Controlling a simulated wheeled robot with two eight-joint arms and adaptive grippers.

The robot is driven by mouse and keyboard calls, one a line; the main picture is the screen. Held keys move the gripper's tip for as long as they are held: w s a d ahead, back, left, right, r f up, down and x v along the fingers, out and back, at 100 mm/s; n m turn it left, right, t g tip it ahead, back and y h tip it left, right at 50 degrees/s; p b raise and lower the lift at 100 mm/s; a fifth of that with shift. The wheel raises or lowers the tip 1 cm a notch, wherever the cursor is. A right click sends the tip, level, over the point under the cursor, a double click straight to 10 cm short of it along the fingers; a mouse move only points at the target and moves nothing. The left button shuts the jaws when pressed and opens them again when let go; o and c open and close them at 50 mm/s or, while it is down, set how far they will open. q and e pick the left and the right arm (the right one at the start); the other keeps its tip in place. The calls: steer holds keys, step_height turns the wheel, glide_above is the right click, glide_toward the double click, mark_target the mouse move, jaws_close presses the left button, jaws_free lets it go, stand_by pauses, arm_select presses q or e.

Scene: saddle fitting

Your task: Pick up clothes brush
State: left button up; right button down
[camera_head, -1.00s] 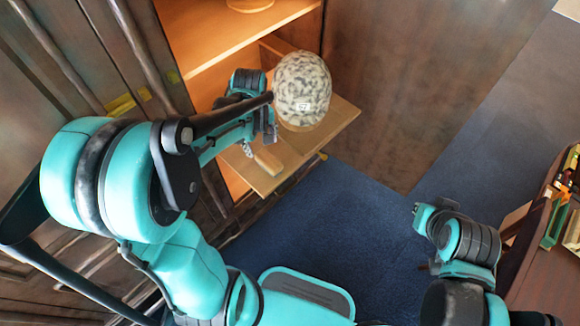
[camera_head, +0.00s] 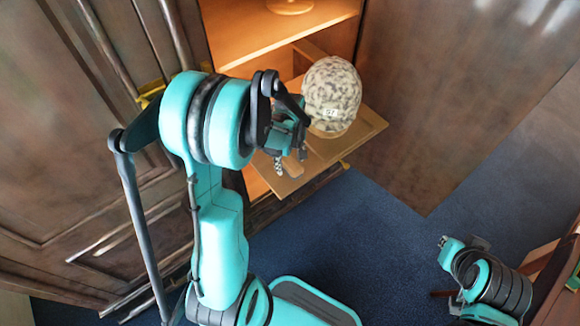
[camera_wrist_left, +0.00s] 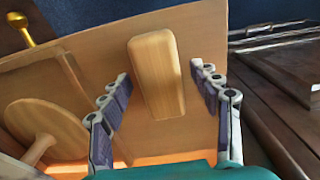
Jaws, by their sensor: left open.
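The clothes brush (camera_wrist_left: 157,72) is a pale wooden block with rounded edges, lying on a pulled-out wooden shelf board. In the head view the brush (camera_head: 291,166) shows small, close to my left gripper (camera_head: 284,166). In the left wrist view my left gripper (camera_wrist_left: 165,105) is open, with one finger on each side of the brush's lower part. The fingers are apart from it, with gaps on both sides. My right gripper (camera_head: 443,241) is at the lower right over the floor, away from the shelf; its fingers are too small to judge.
A speckled helmet-like object (camera_head: 332,95) stands on the same shelf board (camera_head: 365,128), right beside my left gripper. Wardrobe shelving (camera_head: 240,25) lies behind and a brown panel (camera_head: 420,110) to the right. Blue carpet (camera_head: 350,220) is clear below. A wooden disc on a stem (camera_wrist_left: 45,130) shows in the wrist view.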

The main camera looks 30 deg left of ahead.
mark_target(290, 161)
arm_select(q)
steer(key=shift+r, duration=0.1)
steer(key=shift+c, duration=1.3)
steer(key=c, duration=1.1)
steer(key=shift+o, duration=0.2)
steer(key=shift+r+p, duration=0.4)
steer(key=shift+r, duration=0.2)
step_height(290, 161, up, 3)
steer(key=shift+r+p, duration=0.1)
steer(key=shift+p, duration=0.6)
steer(key=s+d+r+p, duration=0.1)
steer(key=d+r+p, duration=0.2)
steer(key=d+r, duration=0.3)
steer(key=d, duration=0.5)
steer(key=shift+s+d+r, duration=0.25)
steer(key=shift+d+r, duration=0.05)
